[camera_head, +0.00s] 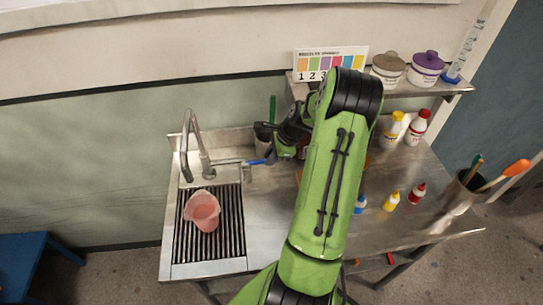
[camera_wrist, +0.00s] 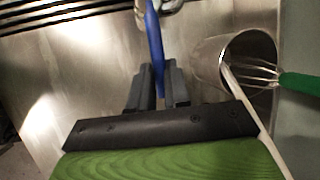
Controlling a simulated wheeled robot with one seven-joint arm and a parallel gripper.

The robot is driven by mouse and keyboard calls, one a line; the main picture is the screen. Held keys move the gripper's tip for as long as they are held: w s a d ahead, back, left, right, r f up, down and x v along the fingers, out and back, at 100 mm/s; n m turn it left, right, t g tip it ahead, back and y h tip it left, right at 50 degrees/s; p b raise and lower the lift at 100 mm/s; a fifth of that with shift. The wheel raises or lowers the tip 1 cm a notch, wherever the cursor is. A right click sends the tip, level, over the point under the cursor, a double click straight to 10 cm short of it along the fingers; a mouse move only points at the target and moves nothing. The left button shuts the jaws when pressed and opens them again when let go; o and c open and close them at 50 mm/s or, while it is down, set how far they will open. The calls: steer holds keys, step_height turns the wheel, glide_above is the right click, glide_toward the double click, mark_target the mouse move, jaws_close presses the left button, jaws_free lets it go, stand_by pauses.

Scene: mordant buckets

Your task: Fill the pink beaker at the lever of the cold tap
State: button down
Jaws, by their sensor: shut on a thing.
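The pink beaker (camera_head: 203,212) stands upright on the slatted drain of the sink, a little below and right of the spout's end in the head view. Its level inside is too small to tell, and I see no clear stream of water. The tap (camera_head: 190,150) is a curved metal spout. Its blue lever (camera_head: 257,161) sticks out to the right of the tap body. My gripper (camera_wrist: 157,85) is shut on this blue lever (camera_wrist: 153,35), which runs between its two black fingers. In the head view my arm partly hides the gripper.
A metal cup (camera_wrist: 222,58) holding a green-handled whisk (camera_wrist: 300,86) stands close beside my gripper. A shelf (camera_head: 440,88) carries lidded jars.

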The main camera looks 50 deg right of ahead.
steer(key=shift+s+a+m+h, duration=0.25)
steer(key=shift+m+h, duration=0.05)
steer(key=shift+m, duration=0.3)
steer(key=c, duration=1.1)
jaws_free()
steer(key=p+v, duration=0.2)
steer(key=v, duration=1.3)
steer(key=shift+s+r, duration=0.3)
